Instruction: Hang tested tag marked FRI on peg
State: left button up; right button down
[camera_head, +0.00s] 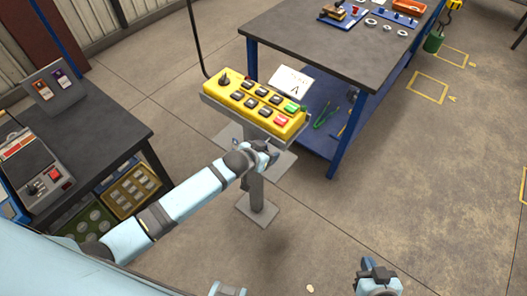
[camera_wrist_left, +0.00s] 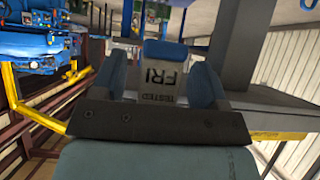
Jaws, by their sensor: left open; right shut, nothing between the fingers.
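The tag (camera_wrist_left: 164,78) shows in the left wrist view, pale grey with a blue end and the words "FRI" and "TESTED". It lies between the two blue fingers of my left gripper (camera_wrist_left: 158,85). The fingers are open, with gaps visible beside the tag. In the head view my left gripper (camera_head: 265,154) is just below the yellow button box, close to its grey post (camera_head: 256,190). The tag is not discernible there. I cannot make out the peg or whether the tag is on it. My right gripper (camera_head: 378,274) is shut and empty, low over the floor.
The yellow button box (camera_head: 258,102) stands on the post with a paper sheet (camera_head: 291,82) behind it. A dark workbench (camera_head: 330,45) with blue legs is behind. At left, a bench (camera_head: 105,130) carries a sloped panel (camera_head: 60,92) with orange and purple items. Floor at right is clear.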

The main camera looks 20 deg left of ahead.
pick_arm(q)
jog(key=shift+w+d+r, duration=0.1)
jog(key=shift+w+r, duration=0.2)
jog(key=shift+r, duration=0.3)
jog(key=shift+s, duration=0.1)
jog(key=s+f+v, duration=0.1)
jog(key=v, duration=1.3)
jog(key=s+f+n+p, duration=0.1)
jog(key=s+f, duration=0.4)
jog(key=s, duration=0.9)
jog(key=shift+d+f+t+y+p, duration=0.25)
jog(key=shift+t+y+p, duration=0.05)
jog(key=shift+p, duration=0.6)
